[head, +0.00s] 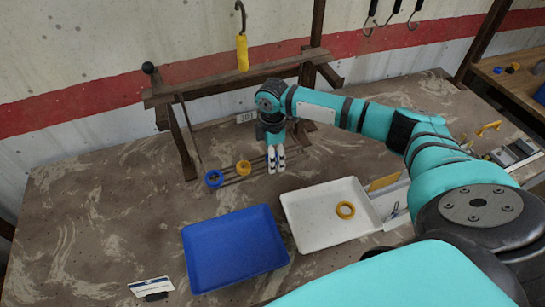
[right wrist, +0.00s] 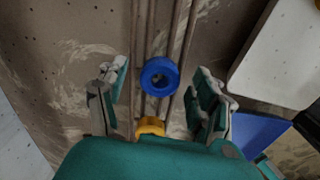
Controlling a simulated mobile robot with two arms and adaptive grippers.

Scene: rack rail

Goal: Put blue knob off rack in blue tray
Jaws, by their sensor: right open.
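The blue knob (head: 214,179), a ring shape with a dark centre, sits at the left end of the rack rails (head: 230,178). In the right wrist view the blue knob (right wrist: 159,77) is on the thin rods, in the gap between my fingers and touched by neither. A yellow knob (head: 243,167) is on the rails to its right. My right gripper (head: 276,160) is open and empty, pointing down to the right of both knobs in the head view. The blue tray (head: 235,248) lies empty in front of the rack. My left gripper is not in view.
A white tray (head: 305,218) holding a yellow ring (head: 345,210) is right of the blue tray. A wooden frame (head: 185,140) stands behind the rails. A yellow-handled hook (head: 242,52) hangs above. A label card (head: 152,287) stands at front left. The table's left is clear.

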